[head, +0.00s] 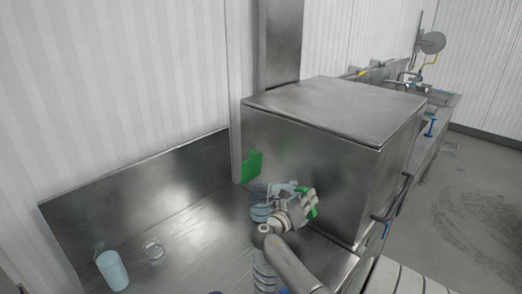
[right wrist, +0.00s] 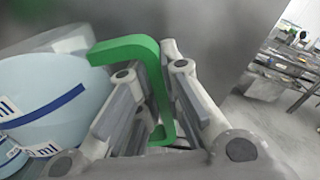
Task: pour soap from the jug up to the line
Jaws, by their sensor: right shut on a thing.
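My right gripper (head: 308,203) is shut on the green handle (right wrist: 148,75) of a pale blue jug (head: 261,212). The jug (right wrist: 45,100) also shows at the left of the right wrist view, with a dark blue line and "ml" marks. The arm and gripper hide part of the jug, and its fill level cannot be told. A pale blue cylinder (head: 113,271) stands on the counter at the lower left. My left gripper is not in view.
A large steel box (head: 330,130) stands close behind my right gripper. The steel counter (head: 205,235) is clear between the clear container and the jug. A raised steel edge (head: 130,185) runs along the wall.

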